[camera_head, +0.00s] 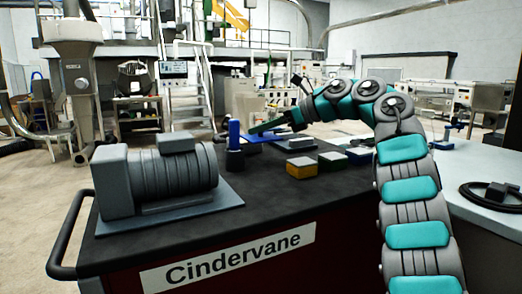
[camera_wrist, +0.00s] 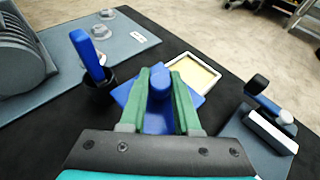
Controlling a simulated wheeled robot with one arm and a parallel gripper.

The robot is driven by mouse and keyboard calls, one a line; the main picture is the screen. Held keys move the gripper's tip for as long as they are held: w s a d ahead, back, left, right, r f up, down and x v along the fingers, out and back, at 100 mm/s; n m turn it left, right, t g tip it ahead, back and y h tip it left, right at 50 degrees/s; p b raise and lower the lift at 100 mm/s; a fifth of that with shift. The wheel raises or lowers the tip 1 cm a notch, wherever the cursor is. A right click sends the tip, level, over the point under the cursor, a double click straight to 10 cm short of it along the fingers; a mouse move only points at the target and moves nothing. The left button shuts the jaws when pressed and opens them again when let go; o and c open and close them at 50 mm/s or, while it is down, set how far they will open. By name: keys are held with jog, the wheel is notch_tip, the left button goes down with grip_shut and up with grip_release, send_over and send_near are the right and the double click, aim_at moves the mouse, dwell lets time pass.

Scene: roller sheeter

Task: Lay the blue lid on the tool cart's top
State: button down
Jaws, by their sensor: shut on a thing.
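The blue lid (camera_wrist: 128,92) is a flat square plate with a round knob, seen in the wrist view. My gripper (camera_wrist: 160,82) has its green fingers shut on the knob, one on each side. In the head view the lid (camera_head: 258,137) shows as a thin blue plate low over the far part of the tool cart's black top (camera_head: 262,192), with my gripper (camera_head: 266,127) just above it. I cannot tell whether its underside touches the top. The fingers hide part of the plate.
A shallow white-rimmed tray (camera_wrist: 218,77) lies just beyond the lid. A black cup (camera_wrist: 99,102) with a blue handle stands left of it. A motor (camera_head: 160,180) on a plate fills the cart's left.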

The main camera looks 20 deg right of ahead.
aim_at(262, 159)
jog(key=shift+f+b, duration=1.1)
jog(key=shift+f, duration=1.55)
jog(key=shift+f, duration=0.15)
jog(key=c, duration=0.6)
grip_release()
jog(key=shift+s+d+r, duration=0.1)
jog(key=shift+r, duration=0.15)
jog(key=p+v, duration=0.1)
jog(key=v, duration=1)
jog(key=shift+s+d+p, duration=0.25)
jog(key=shift+p, duration=0.1)
